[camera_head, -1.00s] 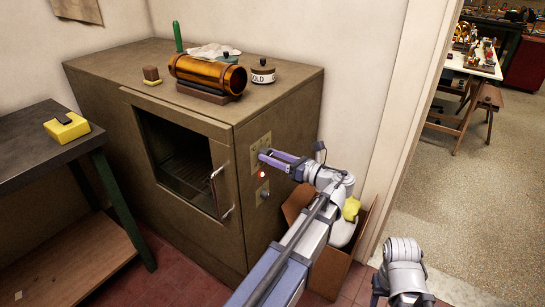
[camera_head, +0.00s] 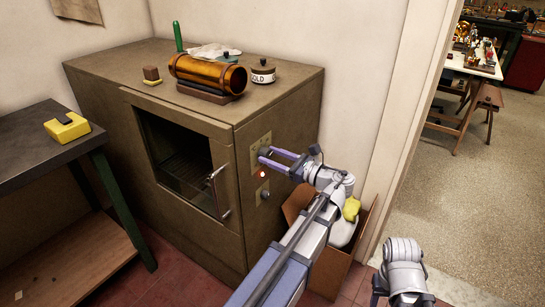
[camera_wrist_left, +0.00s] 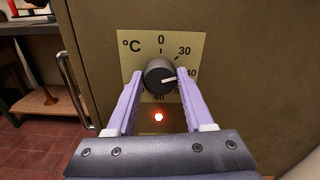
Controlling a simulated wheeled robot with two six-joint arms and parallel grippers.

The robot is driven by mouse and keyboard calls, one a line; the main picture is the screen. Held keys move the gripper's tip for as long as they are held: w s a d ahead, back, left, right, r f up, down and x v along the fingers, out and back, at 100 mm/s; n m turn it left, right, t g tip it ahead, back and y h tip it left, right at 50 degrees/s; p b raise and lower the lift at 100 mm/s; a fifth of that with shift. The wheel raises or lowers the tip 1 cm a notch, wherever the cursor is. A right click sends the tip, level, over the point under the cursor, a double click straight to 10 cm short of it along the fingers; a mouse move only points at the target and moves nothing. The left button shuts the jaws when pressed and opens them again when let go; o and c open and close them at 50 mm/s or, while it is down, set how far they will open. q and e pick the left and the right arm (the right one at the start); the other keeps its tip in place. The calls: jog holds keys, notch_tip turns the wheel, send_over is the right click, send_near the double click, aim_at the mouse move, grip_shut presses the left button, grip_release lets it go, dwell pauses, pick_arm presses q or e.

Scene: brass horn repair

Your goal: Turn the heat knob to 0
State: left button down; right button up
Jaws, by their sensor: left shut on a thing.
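The heat knob (camera_wrist_left: 160,76) is a dark round knob with a white pointer line, on a pale dial plate (camera_wrist_left: 186,40) on the oven's side. The dial reads 0 at the top and 30 at upper right; a lower right number is partly covered and 60 is at the bottom. The pointer line points right, below the 30. My left gripper (camera_wrist_left: 160,87) is shut on the knob, one purple finger on each side. In the head view my left gripper (camera_head: 268,158) reaches the oven's side panel.
A red lamp (camera_wrist_left: 158,117) glows below the dial. The brown oven (camera_head: 190,245) has a front handle (camera_head: 217,190). A cardboard box (camera_head: 325,272) is on the floor beneath my left arm.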

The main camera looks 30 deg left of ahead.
pick_arm(q)
jog(key=n, duration=0.7)
jog(key=shift+s+f, duration=0.1)
jog(key=n, duration=0.7)
dwell(0.4)
jog(key=shift+s+f, duration=0.1)
jog(key=shift+c, duration=1.5)
grip_release()
jog(key=d, duration=0.7)
jog(key=shift+s+d, duration=0.25)
jog(key=shift+d, duration=0.15)
